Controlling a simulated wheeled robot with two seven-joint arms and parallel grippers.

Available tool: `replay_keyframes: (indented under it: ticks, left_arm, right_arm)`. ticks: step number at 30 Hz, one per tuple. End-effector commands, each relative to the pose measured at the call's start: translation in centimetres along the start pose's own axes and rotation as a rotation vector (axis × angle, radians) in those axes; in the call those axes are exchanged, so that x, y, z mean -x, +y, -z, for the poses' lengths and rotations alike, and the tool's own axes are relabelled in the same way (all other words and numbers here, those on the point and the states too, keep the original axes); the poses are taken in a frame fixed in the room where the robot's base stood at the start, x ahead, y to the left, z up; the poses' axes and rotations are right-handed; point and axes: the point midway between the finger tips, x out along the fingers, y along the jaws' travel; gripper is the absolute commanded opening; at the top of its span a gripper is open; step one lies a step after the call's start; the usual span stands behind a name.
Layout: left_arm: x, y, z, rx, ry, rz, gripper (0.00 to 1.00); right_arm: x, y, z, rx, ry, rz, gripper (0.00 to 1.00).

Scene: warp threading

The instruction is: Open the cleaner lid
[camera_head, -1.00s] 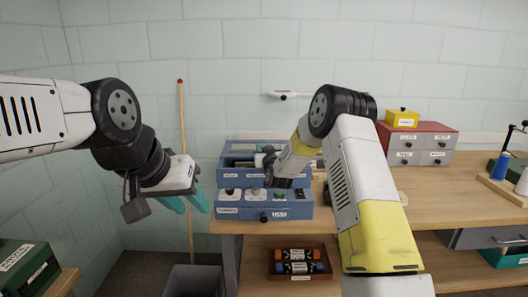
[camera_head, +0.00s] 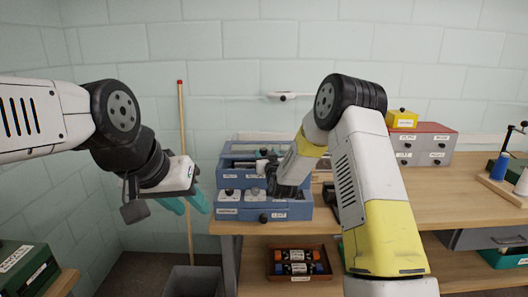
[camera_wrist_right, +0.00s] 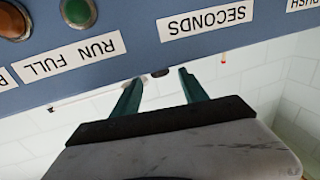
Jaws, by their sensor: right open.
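A blue box unit (camera_head: 235,213) with labels, knobs and a black front knob stands at the left end of the workbench; which part is the cleaner lid I cannot tell. In the right wrist view its blue panel (camera_wrist_right: 140,48) fills the top, with "RUN FULL" and "SECONDS" labels and green and orange buttons. My right gripper (camera_wrist_right: 160,76) is open, its two teal fingers apart at the panel's edge with a small dark knob between their tips. In the head view my right wrist hides part of the box. My left gripper (camera_head: 186,204) is open and empty, left of the box.
A tray (camera_head: 299,277) of orange and blue rolls sits on the lower shelf. A wooden pole (camera_head: 182,120) leans on the wall. The bench middle right is clear.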

Motion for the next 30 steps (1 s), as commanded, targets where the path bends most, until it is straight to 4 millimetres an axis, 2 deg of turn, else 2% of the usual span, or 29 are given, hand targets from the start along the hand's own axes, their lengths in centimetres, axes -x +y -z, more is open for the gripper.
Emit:
replay_keyframes:
  ticks: [3, 6, 19, 22, 25, 30]
  left_arm:
    - [0.0, 0.0, 0.0, 0.000, 0.000, 0.000, 0.36]
    - [0.0, 0.0, 0.0, 0.000, 0.000, 0.000, 0.36]
    - [0.0, 0.0, 0.0, 0.000, 0.000, 0.000, 0.36]
    - [0.0, 0.0, 0.0, 0.000, 0.000, 0.000, 0.36]
    - [0.0, 0.0, 0.0, 0.000, 0.000, 0.000, 0.36]
    - [0.0, 0.0, 0.0, 0.000, 0.000, 0.000, 0.36]
  right_arm:
    - [1.8, 0.0, 0.0, 0.000, -0.001, 0.000, 0.51]
    - [2.6, 0.0, 0.0, 0.000, -0.001, 0.000, 0.51]
    - [3.1, 0.1, 0.5, -0.001, -0.006, 0.001, 0.51]
    - [3.7, 0.5, 2.1, -0.003, -0.041, 0.006, 0.51]
    - [5.3, 1.2, 4.6, -0.009, -0.110, 0.015, 0.51]
    - [10.5, 2.6, 8.8, -0.026, -0.273, 0.025, 0.51]
